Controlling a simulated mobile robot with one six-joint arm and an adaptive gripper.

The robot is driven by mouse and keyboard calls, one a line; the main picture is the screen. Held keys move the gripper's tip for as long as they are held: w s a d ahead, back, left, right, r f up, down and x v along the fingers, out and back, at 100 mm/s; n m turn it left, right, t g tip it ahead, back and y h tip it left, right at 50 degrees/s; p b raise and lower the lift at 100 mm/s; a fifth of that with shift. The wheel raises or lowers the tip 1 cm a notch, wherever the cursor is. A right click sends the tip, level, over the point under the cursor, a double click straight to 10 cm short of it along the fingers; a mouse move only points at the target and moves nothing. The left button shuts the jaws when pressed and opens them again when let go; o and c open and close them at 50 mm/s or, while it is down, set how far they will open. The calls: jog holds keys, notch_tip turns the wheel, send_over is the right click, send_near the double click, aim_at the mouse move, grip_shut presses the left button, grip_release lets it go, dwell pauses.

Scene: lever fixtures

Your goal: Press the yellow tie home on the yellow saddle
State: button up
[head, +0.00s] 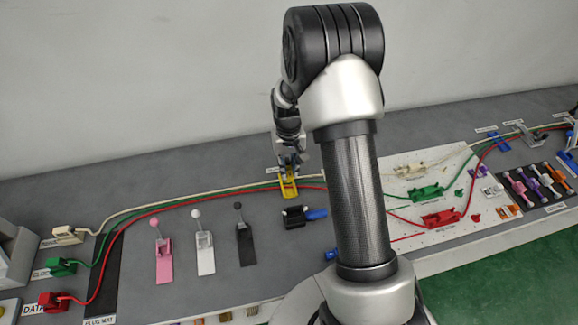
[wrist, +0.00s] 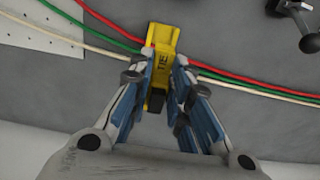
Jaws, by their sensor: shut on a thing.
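The yellow saddle (head: 289,192) stands on the grey bench top near the back, and the white, green and red cables run to it from both sides. In the wrist view a yellow piece marked TIE (wrist: 163,62) lies between the fingers, with a black block at its near end. I cannot tell where the tie ends and the saddle begins. My gripper (wrist: 164,85) is shut on the yellow tie, with blue finger pads on both sides. In the head view my gripper (head: 288,165) is directly over the saddle. The underside of the tie is hidden.
Pink (head: 164,258), white (head: 204,258) and black (head: 244,244) lever fixtures stand in front on the left. A black fixture with a blue handle (head: 313,213) is close in front of the saddle. A white pegboard (head: 400,180) with green and red holders is to the right.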

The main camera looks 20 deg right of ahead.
aim_at(289, 171)
jog(key=shift+f+b, duration=1.05)
jog(key=shift+f, duration=0.45)
jog(key=shift+f, duration=0.2)
jog(key=shift+f+b, duration=0.45)
jog(key=shift+f, duration=0.05)
jog(key=shift+f, duration=0.35)
jog(key=shift+f+b, duration=0.45)
jog(key=shift+b, duration=0.05)
jog(key=shift+f, duration=0.15)
jog(key=shift+f+b, duration=0.4)
jog(key=shift+f, duration=0.05)
